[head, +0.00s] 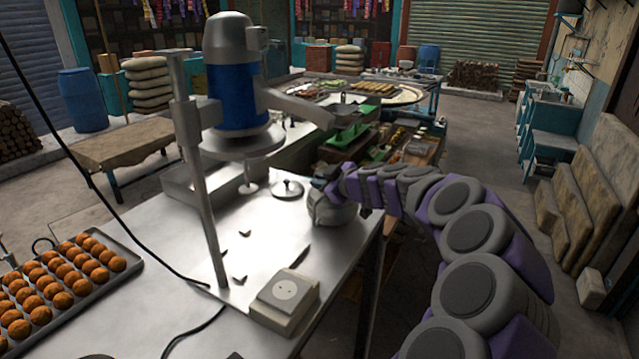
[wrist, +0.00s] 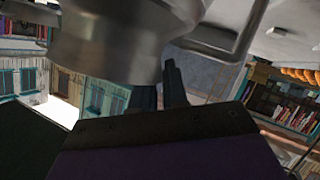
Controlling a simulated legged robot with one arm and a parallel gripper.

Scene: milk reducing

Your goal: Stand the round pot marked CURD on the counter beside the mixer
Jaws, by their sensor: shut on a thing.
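The round grey pot (head: 332,209) is at the right edge of the steel counter (head: 262,232), right of the mixer (head: 234,85) with its blue motor. My gripper (head: 326,184) is shut on the pot's upper part. The pot looks upright; I cannot tell whether its base touches the counter. No CURD marking is legible. In the wrist view, my dark gripper fingers (wrist: 160,88) point up beside a large rounded grey metal body (wrist: 110,40), which hides part of them.
A small round lid (head: 288,188) lies on the counter left of the pot. A white switch box (head: 285,298) sits at the front edge, and a tray of orange balls (head: 62,277) at the left. Loose black cables cross the counter. Its middle has bare room.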

